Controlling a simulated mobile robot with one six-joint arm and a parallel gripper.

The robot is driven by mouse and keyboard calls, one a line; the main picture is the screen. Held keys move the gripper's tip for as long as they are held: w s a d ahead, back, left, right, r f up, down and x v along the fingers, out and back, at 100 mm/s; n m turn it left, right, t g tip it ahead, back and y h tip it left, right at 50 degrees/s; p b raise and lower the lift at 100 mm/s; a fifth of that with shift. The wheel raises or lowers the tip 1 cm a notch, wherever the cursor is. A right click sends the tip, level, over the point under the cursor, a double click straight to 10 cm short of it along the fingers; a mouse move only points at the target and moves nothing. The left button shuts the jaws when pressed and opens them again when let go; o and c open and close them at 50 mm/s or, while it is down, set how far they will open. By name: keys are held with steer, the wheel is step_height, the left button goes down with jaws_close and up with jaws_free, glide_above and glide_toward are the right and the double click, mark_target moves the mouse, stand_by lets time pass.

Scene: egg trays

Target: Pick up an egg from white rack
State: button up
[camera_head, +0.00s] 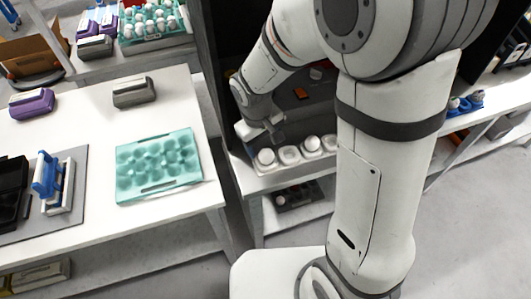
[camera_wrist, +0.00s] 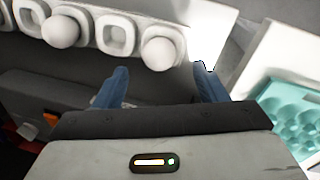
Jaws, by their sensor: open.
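The white rack (camera_head: 289,156) stands on the shelf in the middle of the head view, partly hidden by my arm. It shows as a row of square cups in the wrist view (camera_wrist: 97,36). One white egg (camera_wrist: 161,52) sits in the end cup, just beyond the gap between my fingers. Another egg (camera_wrist: 60,31) sits further left, with an empty cup between them. In the head view an egg (camera_head: 266,157) is at the rack's left end. My gripper (camera_wrist: 161,84) is open and empty, its blue fingertips either side of the near egg's line; it also shows above the rack (camera_head: 274,131).
An empty-looking teal tray (camera_head: 158,190) lies on the white table to the left; it also shows in the wrist view (camera_wrist: 290,105). A dark box (camera_head: 134,92) and blue-handled tool (camera_head: 48,175) share that table. Dark shelf walls stand close around the rack.

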mark_target(266, 152)
steer(key=f, duration=0.5)
steer(key=shift+w+d+f+p, duration=0.1)
steer(key=shift+d+f+p, duration=0.05)
steer(key=shift+d+p, duration=0.2)
steer(key=shift+c, duration=0.6)
steer(key=c, duration=0.6)
